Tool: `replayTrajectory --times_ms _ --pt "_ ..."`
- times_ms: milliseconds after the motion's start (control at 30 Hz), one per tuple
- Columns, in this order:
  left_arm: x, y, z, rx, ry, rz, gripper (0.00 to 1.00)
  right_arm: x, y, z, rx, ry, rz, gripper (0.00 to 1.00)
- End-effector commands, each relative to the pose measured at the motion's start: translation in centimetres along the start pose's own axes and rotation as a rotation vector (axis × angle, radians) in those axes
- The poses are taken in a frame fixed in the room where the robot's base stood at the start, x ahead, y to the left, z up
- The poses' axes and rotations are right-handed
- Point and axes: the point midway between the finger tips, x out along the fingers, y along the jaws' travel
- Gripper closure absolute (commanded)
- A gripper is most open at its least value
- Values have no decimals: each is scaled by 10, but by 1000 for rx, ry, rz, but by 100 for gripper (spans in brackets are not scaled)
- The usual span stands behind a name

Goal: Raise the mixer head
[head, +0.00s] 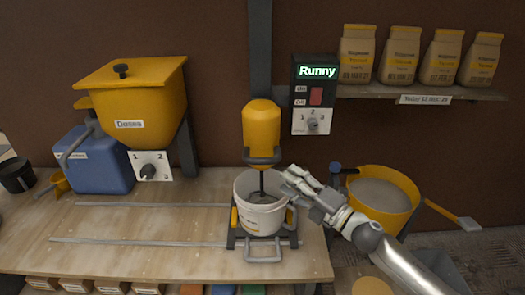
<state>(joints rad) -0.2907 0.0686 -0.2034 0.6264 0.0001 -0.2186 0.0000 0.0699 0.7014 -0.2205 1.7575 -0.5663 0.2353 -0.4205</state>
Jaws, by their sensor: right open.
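The yellow mixer head (261,128) hangs on a dark upright post (260,45). It has a grey bar handle (262,159) around its lower end. Its shaft (262,184) reaches down into a white bucket (259,218), so the lower end is hidden in there. My right gripper (286,180) is open, with its fingertips close to the bucket's right rim, below and right of the handle. I cannot tell whether it touches the rim. My left gripper is not in view.
A control box (313,95) reads "Runny", with a red switch and a dial. A yellow hopper (135,105) and a blue canister (92,160) stand left. A yellow tub (383,200) is right. Several bags line a shelf (425,94). The bench (150,225) is clear left of the bucket.

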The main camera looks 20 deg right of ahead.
Motion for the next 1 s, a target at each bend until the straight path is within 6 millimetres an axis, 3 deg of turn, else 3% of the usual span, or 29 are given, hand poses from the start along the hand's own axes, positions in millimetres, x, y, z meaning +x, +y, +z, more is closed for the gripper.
replayTrajectory --times_ms 167,367,700,1000 --pt "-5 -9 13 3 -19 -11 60 12 3 0 -2 2 3 59" --pt "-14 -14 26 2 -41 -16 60 42 4 1 0 0 4 59" --pt "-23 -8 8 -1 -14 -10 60 92 2 0 1 -1 2 59" --pt "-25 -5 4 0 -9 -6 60 107 0 0 1 0 0 59"
